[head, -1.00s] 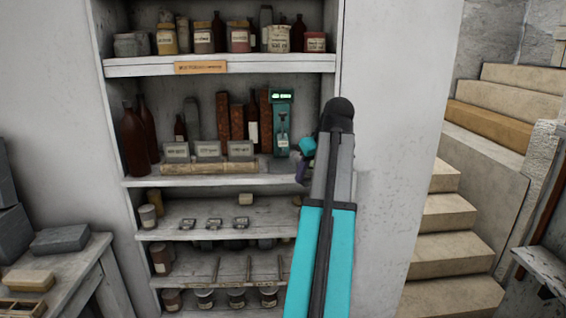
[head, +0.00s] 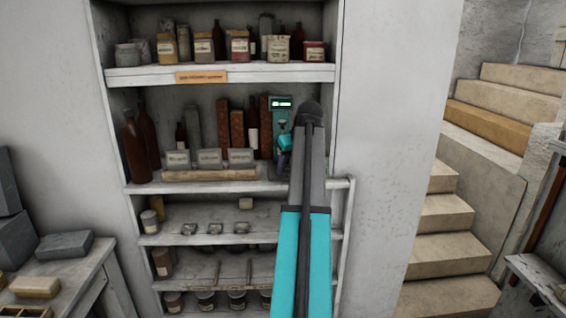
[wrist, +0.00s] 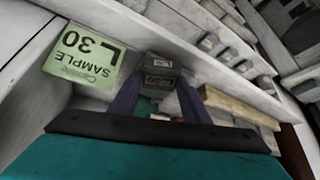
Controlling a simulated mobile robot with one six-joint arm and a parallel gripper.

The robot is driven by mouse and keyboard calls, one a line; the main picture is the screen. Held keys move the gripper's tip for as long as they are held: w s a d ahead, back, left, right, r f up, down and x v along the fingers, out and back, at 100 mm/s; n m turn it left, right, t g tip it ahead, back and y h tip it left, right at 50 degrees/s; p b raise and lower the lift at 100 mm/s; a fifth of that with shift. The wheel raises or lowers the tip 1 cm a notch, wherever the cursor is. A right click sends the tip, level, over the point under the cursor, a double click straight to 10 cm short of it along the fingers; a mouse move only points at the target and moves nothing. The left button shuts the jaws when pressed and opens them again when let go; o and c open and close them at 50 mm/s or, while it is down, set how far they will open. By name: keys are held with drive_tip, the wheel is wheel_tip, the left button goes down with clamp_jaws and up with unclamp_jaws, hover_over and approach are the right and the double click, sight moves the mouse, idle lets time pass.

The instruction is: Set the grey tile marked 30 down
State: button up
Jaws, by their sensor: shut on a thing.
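My gripper (wrist: 158,100) has two dark purple fingers, shut on a small dark grey tile (wrist: 160,72) with pale labels; its number is too small to read. The tile is close to a shelf surface, but I cannot tell whether it touches. A green card (wrist: 84,55) reading "SAMPLE L 30" lies just left of the tile in the wrist view. In the head view, my gripper (head: 285,158) is at the middle shelf (head: 215,187), in front of the teal device (head: 281,106) with a lit display. My arm hides the tile there.
Brown bottles (head: 136,147) stand further left. The shelf's right upright (head: 345,230) is close to my arm.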

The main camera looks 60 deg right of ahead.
drive_tip(key=shift+w+d+r+p, duration=0.1)
drive_tip(key=shift+w+d+p, duration=0.5)
drive_tip(key=shift+w, duration=0.4)
drive_tip(key=shift+w+d+p, duration=0.4)
drive_tip(key=shift+w+d, duration=0.25)
drive_tip(key=shift+w, duration=0.35)
drive_tip(key=shift+s+a+p, duration=0.1)
drive_tip(key=shift+p, duration=0.2)
drive_tip(key=shift+f, duration=0.3)
drive_tip(key=shift+f, duration=0.25)
drive_tip(key=o, duration=1.2)
drive_tip(key=shift+c, duration=0.2)
